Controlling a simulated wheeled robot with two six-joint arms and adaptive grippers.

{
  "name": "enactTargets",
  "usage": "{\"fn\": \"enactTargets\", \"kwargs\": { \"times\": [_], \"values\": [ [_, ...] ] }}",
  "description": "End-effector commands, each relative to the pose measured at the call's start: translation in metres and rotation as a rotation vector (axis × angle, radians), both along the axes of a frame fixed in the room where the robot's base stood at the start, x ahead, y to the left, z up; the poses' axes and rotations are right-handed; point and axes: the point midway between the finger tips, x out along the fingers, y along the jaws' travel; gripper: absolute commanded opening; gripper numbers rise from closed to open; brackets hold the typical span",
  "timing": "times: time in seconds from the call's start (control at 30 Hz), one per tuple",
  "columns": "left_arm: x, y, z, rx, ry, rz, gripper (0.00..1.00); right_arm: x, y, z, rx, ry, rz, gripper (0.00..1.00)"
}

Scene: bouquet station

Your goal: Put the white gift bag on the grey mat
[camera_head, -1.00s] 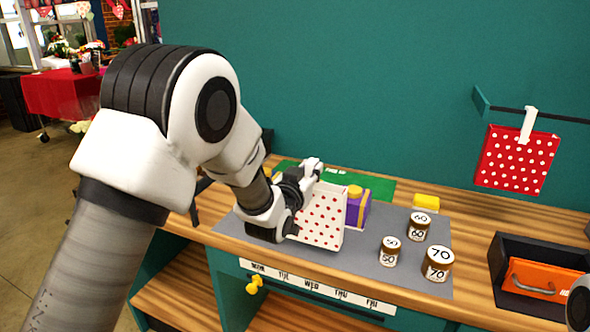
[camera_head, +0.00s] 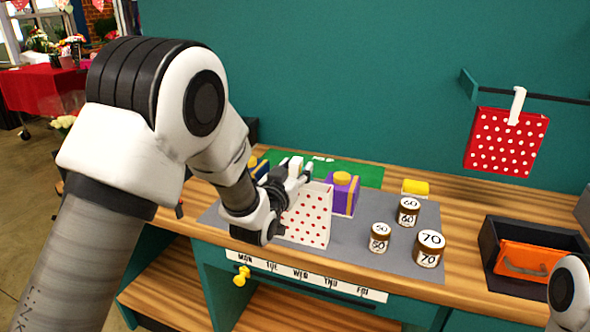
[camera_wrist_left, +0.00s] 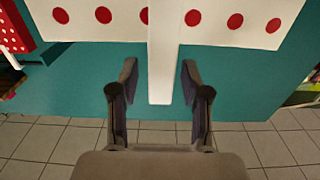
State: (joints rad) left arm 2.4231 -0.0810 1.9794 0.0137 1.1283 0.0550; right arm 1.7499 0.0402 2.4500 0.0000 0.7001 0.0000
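The white gift bag with red dots (camera_head: 307,214) stands upright at the grey mat (camera_head: 350,249), near its front edge. Its underside seems to touch the mat, but I cannot be sure. My left gripper (camera_head: 299,176) is at the top of the bag. In the left wrist view the bag (camera_wrist_left: 215,22) fills the top edge, and its white handle strap (camera_wrist_left: 163,65) runs down between the fingers of my left gripper (camera_wrist_left: 158,80). The fingers are apart, with a gap beside the strap. My right gripper is not in view.
A purple gift box (camera_head: 343,194) stands close behind the bag. Several brown numbered jars, one being the 50 jar (camera_head: 380,238), stand to its right. A black tray (camera_head: 489,245) holds an orange item. A red dotted bag (camera_head: 506,142) hangs from a rail.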

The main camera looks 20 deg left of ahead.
Motion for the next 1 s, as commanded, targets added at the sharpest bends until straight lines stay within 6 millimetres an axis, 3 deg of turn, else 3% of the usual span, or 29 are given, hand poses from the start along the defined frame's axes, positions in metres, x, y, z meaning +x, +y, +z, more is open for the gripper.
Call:
{"fn": "enactTargets", "kwargs": {
  "times": [0.17, 0.5, 0.63, 0.9, 0.97, 1.0],
  "values": [
    [-0.004, 0.000, 0.004, 0.000, 0.000, 0.000, 0.47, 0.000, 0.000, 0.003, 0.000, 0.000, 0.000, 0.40],
    [-0.085, 0.003, 0.001, 0.001, 0.000, 0.000, 0.47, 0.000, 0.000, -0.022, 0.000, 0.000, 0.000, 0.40],
    [-0.110, 0.004, 0.002, 0.001, 0.000, 0.000, 0.47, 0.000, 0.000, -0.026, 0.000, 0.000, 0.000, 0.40],
    [-0.120, 0.005, 0.003, 0.000, 0.003, 0.000, 0.47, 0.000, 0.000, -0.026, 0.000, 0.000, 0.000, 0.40],
    [-0.120, 0.006, -0.007, 0.000, 0.027, 0.002, 0.47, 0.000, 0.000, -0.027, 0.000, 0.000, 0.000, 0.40],
    [-0.121, 0.007, -0.022, -0.001, 0.066, 0.005, 0.47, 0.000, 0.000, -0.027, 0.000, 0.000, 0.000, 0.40]
  ]
}}
